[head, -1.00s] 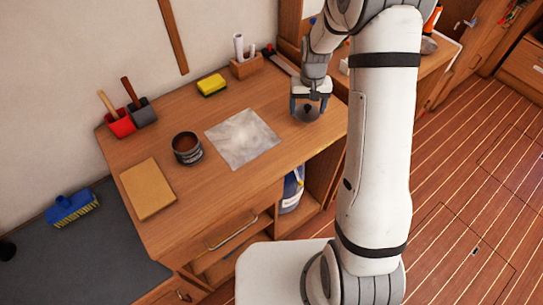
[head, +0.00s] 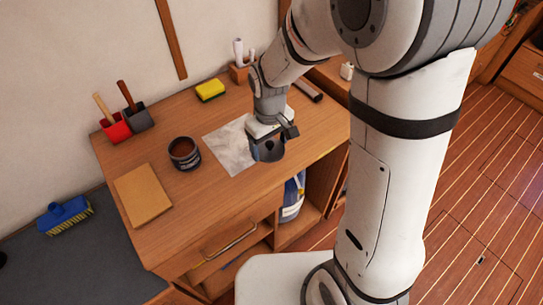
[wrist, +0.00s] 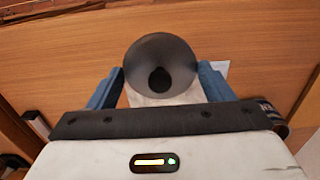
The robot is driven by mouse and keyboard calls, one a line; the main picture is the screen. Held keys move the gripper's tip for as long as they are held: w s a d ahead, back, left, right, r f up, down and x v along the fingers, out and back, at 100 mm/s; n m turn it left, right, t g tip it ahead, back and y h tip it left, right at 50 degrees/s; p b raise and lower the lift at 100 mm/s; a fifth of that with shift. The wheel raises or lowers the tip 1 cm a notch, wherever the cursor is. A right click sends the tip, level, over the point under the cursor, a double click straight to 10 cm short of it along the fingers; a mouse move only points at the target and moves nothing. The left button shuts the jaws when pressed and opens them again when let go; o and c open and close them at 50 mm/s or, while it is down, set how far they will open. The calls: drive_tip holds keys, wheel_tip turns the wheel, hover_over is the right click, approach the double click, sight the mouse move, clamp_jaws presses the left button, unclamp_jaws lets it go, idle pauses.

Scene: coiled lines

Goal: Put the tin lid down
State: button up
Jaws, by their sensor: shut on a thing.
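My gripper (head: 268,152) is shut on the tin lid (wrist: 160,55), which sits between the blue fingers in the wrist view. The lid (head: 271,151) also shows under my wrist in the head view, by the right edge of the pale sheet (head: 227,148). It appears to be above the desk, but I cannot tell how high. The open tin (head: 184,152), dark with brown contents, stands left of the sheet.
A tan board (head: 142,194) lies at the desk's front left. A red holder (head: 115,127) and a dark holder (head: 137,117) with handles stand at the back left. A yellow sponge (head: 210,89) lies at the back. The desk right of the lid is clear.

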sight(270, 152)
wheel_tip(270, 152, down, 5)
drive_tip(key=shift+f, duration=0.1)
idle(0.3)
drive_tip(key=shift+f+b, duration=0.4)
drive_tip(key=shift+f, duration=0.05)
drive_tip(key=o, duration=1)
drive_tip(key=shift+c, duration=0.2)
